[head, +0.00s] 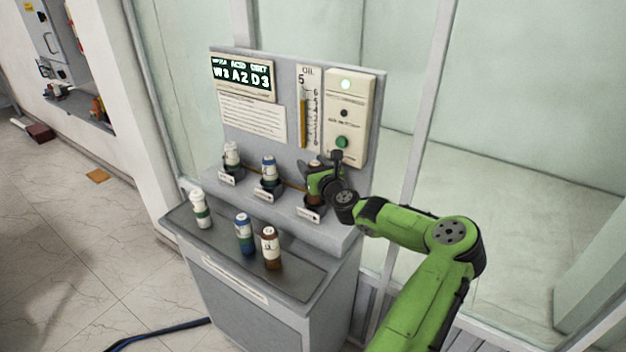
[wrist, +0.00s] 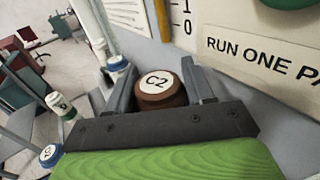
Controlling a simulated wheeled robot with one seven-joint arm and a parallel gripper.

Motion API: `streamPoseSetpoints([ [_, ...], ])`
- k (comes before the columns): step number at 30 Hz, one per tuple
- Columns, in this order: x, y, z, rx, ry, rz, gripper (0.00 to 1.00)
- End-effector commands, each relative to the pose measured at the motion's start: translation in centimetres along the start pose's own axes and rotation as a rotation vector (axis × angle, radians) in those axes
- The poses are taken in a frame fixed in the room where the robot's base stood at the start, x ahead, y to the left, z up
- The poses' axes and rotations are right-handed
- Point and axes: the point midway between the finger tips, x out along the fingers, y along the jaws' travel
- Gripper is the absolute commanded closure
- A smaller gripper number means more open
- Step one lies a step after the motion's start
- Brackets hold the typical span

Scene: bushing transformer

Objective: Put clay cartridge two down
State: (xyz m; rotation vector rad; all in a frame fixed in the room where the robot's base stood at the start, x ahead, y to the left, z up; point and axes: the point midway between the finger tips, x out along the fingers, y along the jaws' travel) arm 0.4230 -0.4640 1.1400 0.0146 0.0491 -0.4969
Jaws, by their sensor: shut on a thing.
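The clay cartridge two, brown with a white cap marked C2 (wrist: 157,82), is between the two fingers of my gripper (wrist: 160,76). My gripper is shut on it. In the head view my gripper (head: 322,182) is at the right-hand position of the stand's upper ledge, and the brown cartridge (head: 314,200) shows partly behind it. It looks upright there. Its bottom is hidden, so I cannot tell whether it is seated or just above the holder.
A white-capped cartridge (head: 232,154) and a blue one (head: 268,168) stand in the other upper holders. On the front tray (head: 190,229) stand a green-banded (head: 201,210), a blue (head: 244,234) and a brown cartridge (head: 270,248). The control panel (head: 349,118) rises close behind my gripper.

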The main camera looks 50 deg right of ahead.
Motion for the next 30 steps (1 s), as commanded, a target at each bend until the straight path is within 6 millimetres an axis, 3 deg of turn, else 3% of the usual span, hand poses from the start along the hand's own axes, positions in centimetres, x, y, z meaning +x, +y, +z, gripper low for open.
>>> streamPoseSetpoints([
  [9, 0.4, -0.2, -4.1, 0.003, -0.002, -0.002, 1.0],
  [18, 0.4, -0.2, -4.3, -0.001, -0.002, 0.001, 1.0],
  [19, 0.4, -0.2, -4.3, -0.002, 0.0, 0.001, 0.45],
  [24, 0.4, -0.3, -4.3, -0.002, -0.001, 0.0, 0.22],
  [30, 0.4, -0.3, -4.3, -0.002, -0.001, 0.0, 0.22],
])
